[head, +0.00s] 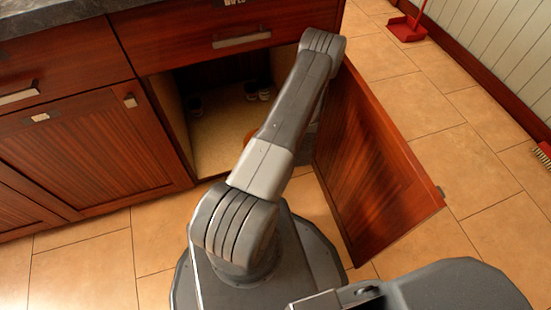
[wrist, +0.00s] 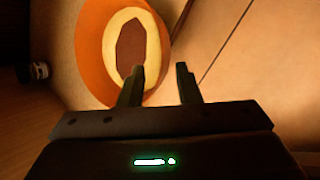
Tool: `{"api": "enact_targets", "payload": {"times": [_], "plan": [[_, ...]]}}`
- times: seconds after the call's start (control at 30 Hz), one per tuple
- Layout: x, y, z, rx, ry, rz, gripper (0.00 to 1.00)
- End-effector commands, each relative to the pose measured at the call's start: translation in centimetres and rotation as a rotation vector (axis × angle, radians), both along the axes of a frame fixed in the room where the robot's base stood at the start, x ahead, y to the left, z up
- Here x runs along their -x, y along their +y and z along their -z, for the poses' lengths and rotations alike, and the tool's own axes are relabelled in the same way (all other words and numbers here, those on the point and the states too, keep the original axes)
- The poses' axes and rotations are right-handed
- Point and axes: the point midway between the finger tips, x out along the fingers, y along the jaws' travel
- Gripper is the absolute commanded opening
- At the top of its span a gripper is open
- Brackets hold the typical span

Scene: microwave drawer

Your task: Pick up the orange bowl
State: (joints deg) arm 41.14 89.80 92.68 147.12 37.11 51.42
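The orange bowl (wrist: 91,50) is large in the upper left of the wrist view. It has an orange outside, a cream inner ring and a dark brown centre. The left finger overlaps the bowl's lower right rim in the picture, and the right finger is to the right of the bowl. I cannot tell whether the left finger touches it. In the head view, a small orange patch of the bowl (head: 249,138) shows inside the cabinet; my arm hides the rest, and my gripper is hidden too.
The open cabinet (head: 215,150) has its door (head: 375,165) swung out to the right of my arm. Dark small items (head: 257,91) stand deeper inside. A closed drawer (head: 220,30) is above. A red dustpan (head: 407,28) lies on the floor at upper right.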

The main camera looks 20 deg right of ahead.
Motion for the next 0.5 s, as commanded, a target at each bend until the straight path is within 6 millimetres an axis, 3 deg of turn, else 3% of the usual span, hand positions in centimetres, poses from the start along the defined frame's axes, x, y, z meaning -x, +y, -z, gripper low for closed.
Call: {"api": "enact_targets", "payload": {"times": [0.03, 0.2, 0.5], "plan": [[-0.7, 0.0, 1.3, 0.001, -0.002, -0.003, 0.31], [-2.4, -0.2, 3.8, 0.001, -0.001, -0.002, 0.31], [-4.3, -0.4, 6.2, 0.001, 0.000, -0.002, 0.31]]}}
